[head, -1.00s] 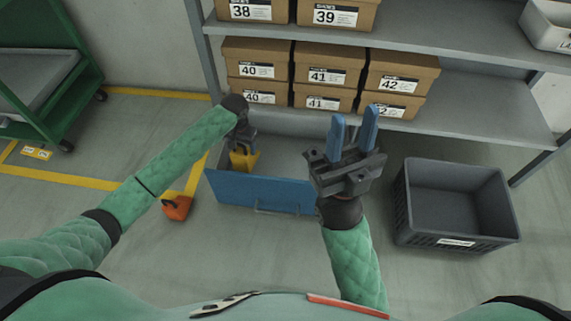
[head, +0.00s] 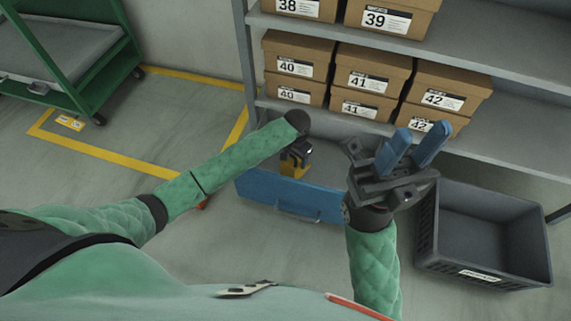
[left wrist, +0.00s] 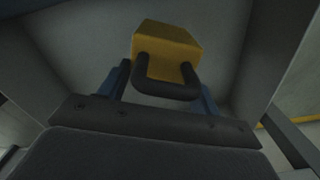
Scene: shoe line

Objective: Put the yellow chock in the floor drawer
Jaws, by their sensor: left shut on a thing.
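The yellow chock (head: 294,170) is inside the open floor drawer (head: 262,190), which has a blue front and grey inside. My left gripper (head: 296,160) points down into the drawer and is shut on the chock. In the left wrist view the chock (left wrist: 168,42) shows its black handle between the blue fingertips (left wrist: 165,85), with grey drawer walls around it. I cannot tell whether the chock touches the drawer floor. My right gripper (head: 412,147) is raised in front of the shelf, blue fingers apart, empty.
A shelf (head: 500,120) with several shoe boxes (head: 365,68) stands behind the drawer. A grey crate (head: 487,235) is on the floor at right. A green cart (head: 100,75) stands at left. An orange thing (head: 203,205) is mostly hidden by my left arm.

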